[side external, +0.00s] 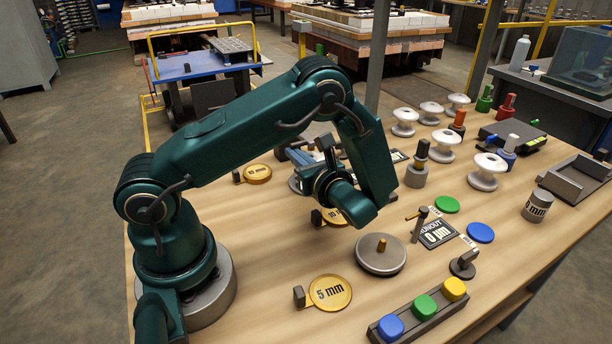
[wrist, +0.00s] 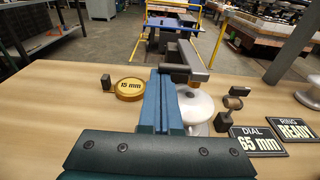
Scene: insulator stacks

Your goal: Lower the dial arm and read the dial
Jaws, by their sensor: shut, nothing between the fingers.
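The dark grey dial arm (wrist: 187,62) reaches over a white insulator (wrist: 199,108) in the wrist view. The dial readout (wrist: 258,142) shows "DIAL 65 mm". Beside it a ring readout (wrist: 292,130) shows "RING READY". My gripper (wrist: 164,76) is shut and empty. Its blue fingers lie left of the insulator in the picture and their tips overlap the dial arm's bar; I cannot tell whether they touch it. In the side view my gripper (side external: 303,157) is at this station, and my wrist hides much of the dial arm and insulator.
A brass 15 mm disc (wrist: 130,88) stands left of my fingers. In the side view a 5 mm disc (side external: 330,292), a round turntable (side external: 381,254), a runout readout (side external: 438,233) showing "0 µm" and a button box (side external: 421,311) are nearer. Several insulators stand at the right.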

